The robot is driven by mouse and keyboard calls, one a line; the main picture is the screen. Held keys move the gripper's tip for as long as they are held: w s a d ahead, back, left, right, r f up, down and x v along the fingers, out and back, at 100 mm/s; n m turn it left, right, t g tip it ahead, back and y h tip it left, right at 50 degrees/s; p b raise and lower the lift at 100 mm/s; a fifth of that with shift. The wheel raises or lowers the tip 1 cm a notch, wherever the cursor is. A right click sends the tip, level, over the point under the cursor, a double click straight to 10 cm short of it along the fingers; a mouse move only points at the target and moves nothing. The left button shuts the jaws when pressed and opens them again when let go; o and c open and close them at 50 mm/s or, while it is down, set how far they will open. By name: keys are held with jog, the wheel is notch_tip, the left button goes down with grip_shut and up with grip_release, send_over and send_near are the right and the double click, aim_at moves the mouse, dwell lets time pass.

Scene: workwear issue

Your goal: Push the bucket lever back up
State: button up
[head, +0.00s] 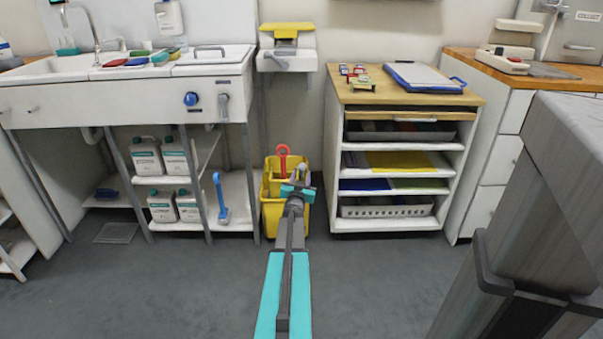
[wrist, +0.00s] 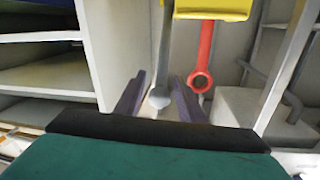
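The yellow bucket (head: 270,213) stands on the floor between the sink unit and the shelf cabinet. Its yellow edge shows at the top of the wrist view (wrist: 212,10). A grey lever with a rounded end (wrist: 159,97) runs from the bucket, and its end also shows in the head view (head: 302,170). A red handle with a ring end (head: 283,155) is beside it and also shows in the wrist view (wrist: 200,82). My gripper (head: 298,184) is at the bucket's right side. In the wrist view, its fingers (wrist: 158,82) are apart, one either side of the grey lever. Contact is unclear.
The shelf cabinet (head: 341,190) stands close to the right of the bucket. The sink unit (head: 120,103), with white canisters (head: 147,157) and a blue-handled brush (head: 221,195) below, is to the left. The grey floor (head: 370,275) in front is clear.

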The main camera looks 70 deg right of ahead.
jog(key=shift+b+x, duration=0.45)
jog(key=shift+x, duration=1.9)
